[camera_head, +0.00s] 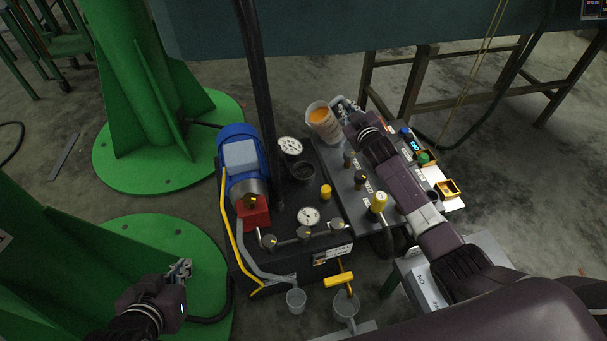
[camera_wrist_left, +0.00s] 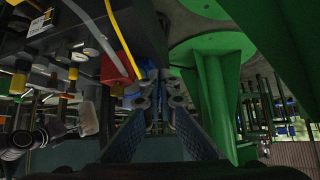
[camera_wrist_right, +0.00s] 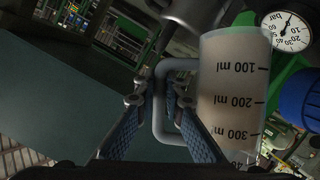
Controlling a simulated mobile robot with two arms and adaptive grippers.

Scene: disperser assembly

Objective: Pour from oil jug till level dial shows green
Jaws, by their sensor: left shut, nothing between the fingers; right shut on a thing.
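The oil jug (camera_head: 322,122), a clear beaker with orange oil inside, is at the back of the machine, left of my right gripper (camera_head: 345,107). In the right wrist view the jug (camera_wrist_right: 232,90) shows ml marks. My right gripper (camera_wrist_right: 160,100) is shut on its grey handle (camera_wrist_right: 162,125). Two round white dials, a rear one (camera_head: 290,146) and a front one (camera_head: 308,217), are on the machine; I cannot tell which shows level, and no green reading is clear. My left gripper (camera_head: 180,270) is shut and empty, left of the machine, above the green base.
A dark open cylinder (camera_head: 303,171) and a yellow cap (camera_head: 326,191) stand on the machine's black top. A blue motor (camera_head: 240,160) is at left. A dark vertical pole (camera_head: 262,90) rises behind them. Green columns (camera_head: 135,80) fill the left.

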